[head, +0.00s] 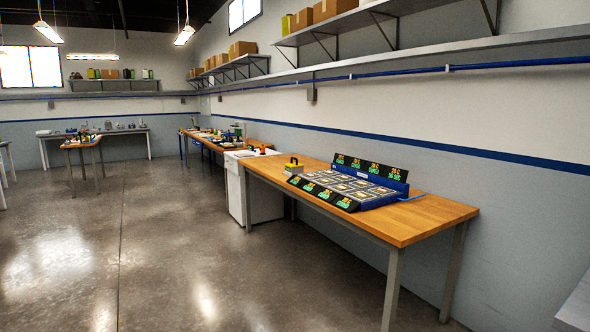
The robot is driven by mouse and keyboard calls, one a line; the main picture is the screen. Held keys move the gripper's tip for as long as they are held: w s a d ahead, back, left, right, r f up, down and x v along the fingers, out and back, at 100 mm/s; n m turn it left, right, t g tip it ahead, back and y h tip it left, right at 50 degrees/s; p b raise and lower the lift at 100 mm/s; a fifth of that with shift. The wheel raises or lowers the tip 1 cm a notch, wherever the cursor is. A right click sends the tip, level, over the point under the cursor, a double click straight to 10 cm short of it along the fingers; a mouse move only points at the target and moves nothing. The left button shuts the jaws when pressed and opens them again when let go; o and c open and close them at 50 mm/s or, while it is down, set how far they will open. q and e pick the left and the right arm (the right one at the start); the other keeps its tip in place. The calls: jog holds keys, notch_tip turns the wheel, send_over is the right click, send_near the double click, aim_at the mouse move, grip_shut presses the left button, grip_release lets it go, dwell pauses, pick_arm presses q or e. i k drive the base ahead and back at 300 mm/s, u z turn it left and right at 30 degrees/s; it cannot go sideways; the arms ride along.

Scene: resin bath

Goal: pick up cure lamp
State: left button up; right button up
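A wooden-topped workbench (425,225) stands at the right, some way in front of me. On it is a blue resin bath station (378,203) with rows of pale cells and dark panels with lit green and orange text. A small yellow thing with a dark handle (293,166) sits on the bench to the left of the station; it may be the cure lamp, but it is too small to tell. A thin blue object (411,198) lies at the station's right end. Neither of my grippers is in view.
A white cabinet (237,190) stands at the bench's far left end. Beyond it is another cluttered wooden bench (212,138). A small table (82,145) stands farther left. The concrete floor (150,250) is clear in front of the benches. Wall shelves (385,15) hold boxes.

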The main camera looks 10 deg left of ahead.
aim_at(293, 168)
jog(key=u, duration=0.1)
jog(key=i, duration=0.3)
jog(key=u, duration=0.75)
jog(key=i, duration=2.15)
jog(key=u, duration=0.45)
jog(key=i, duration=1.8)
jog(key=z, duration=0.3)
jog(key=i, duration=1.15)
jog(key=z, duration=1.25)
jog(key=i, duration=0.9)
jog(key=z, duration=0.85)
